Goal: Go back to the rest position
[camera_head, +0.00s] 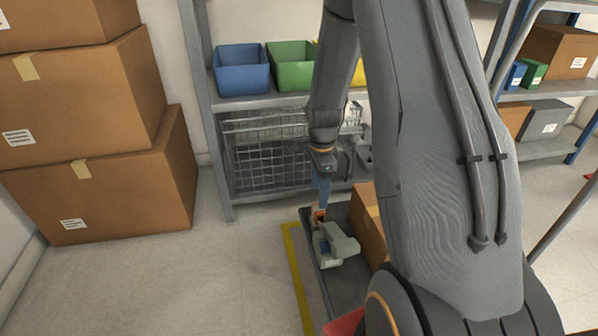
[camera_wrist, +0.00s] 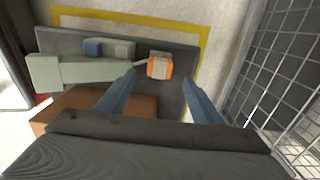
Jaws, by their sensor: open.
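My gripper (camera_head: 322,190) points down over a dark grey tray-like platform (camera_head: 318,268) on the floor. In the wrist view my gripper's two blue fingers (camera_wrist: 158,100) are spread apart with nothing held between them. A small orange and white object (camera_wrist: 160,66) lies on the platform beyond the fingertips. A pale green-grey device (camera_head: 342,242) with a blue part lies on the platform beside it; it also shows in the wrist view (camera_wrist: 75,72). My arm hides part of the platform and the shelf behind.
A cardboard box (camera_head: 367,222) stands on the platform. Stacked cardboard boxes (camera_head: 90,130) stand at left. A shelf (camera_head: 290,98) holds blue (camera_head: 241,70) and green (camera_head: 291,68) bins above a wire basket (camera_head: 262,155). The floor at left is clear, beside a yellow line (camera_head: 297,270).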

